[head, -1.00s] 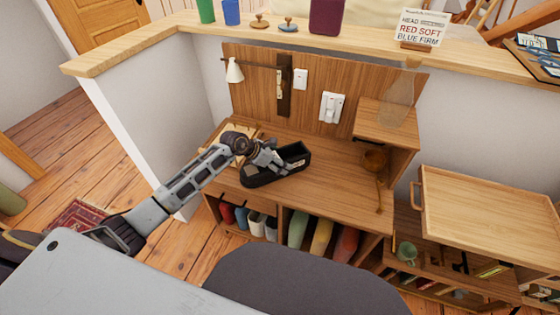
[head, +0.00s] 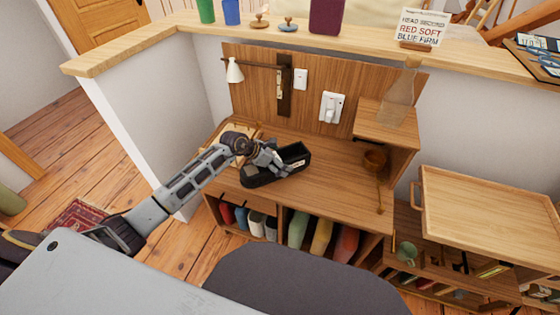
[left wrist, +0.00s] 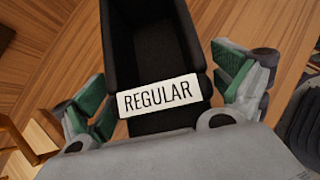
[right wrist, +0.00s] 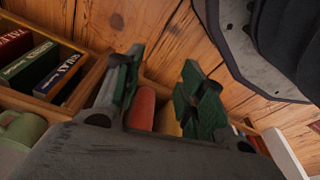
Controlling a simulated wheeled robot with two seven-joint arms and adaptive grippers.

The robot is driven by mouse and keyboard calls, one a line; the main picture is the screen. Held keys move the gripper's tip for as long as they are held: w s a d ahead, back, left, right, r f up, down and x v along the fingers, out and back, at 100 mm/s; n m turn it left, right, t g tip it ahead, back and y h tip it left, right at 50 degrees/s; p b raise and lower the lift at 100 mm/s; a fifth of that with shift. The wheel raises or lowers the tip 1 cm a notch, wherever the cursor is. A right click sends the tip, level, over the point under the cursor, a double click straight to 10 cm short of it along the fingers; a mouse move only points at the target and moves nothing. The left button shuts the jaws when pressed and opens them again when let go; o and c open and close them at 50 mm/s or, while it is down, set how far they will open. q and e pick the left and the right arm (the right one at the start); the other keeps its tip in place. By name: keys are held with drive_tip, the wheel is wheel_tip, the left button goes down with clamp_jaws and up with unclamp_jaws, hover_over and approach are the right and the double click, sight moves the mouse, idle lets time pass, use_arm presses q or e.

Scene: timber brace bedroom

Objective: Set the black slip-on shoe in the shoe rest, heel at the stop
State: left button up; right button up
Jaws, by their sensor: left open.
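A black, open-topped object (head: 292,154) that looks like the slip-on shoe rests on the wooden bench top. It also shows in the left wrist view (left wrist: 150,45), with a white label reading REGULAR (left wrist: 159,95) across its near part. My left gripper (head: 268,160) is at its near left part, hiding some of it. In the left wrist view its green-padded fingers are spread, one on each side of the object; I cannot tell whether they touch it. A pale wooden piece (head: 240,131) behind the gripper is mostly hidden; I cannot tell whether it is the shoe rest. My right gripper (right wrist: 160,80) is open and empty.
A panel with switches (head: 331,107) stands behind the bench. Coloured items (head: 321,236) fill the cubbies below. The bench top between the black object and the ladle is clear.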

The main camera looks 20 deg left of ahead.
use_arm(q)
drive_tip(key=shift+r, duration=0.15)
drive_tip(key=shift+s+a+r, duration=0.3)
drive_tip(key=shift+a+r, duration=0.05)
drive_tip(key=shift+r, duration=0.05)
drive_tip(key=p+v, duration=0.1)
drive_tip(key=v, duration=0.6)
drive_tip(key=shift+v, duration=1.15)
drive_tip(key=shift+s+a+r, duration=0.35)
drive_tip(key=shift+r, duration=0.25)
use_arm(e)
drive_tip(key=shift+s+d+f, duration=0.3)
drive_tip(key=shift+f, duration=0.35)
drive_tip(key=shift+s+d+f, duration=0.25)
drive_tip(key=shift+d+f, duration=0.1)
drive_tip(key=shift+f, duration=0.25)
drive_tip(key=shift+s+d+f, duration=0.3)
drive_tip(key=shift+f, duration=0.35)
drive_tip(key=shift+s+f, duration=0.1)
drive_tip(key=shift+s, duration=0.25)
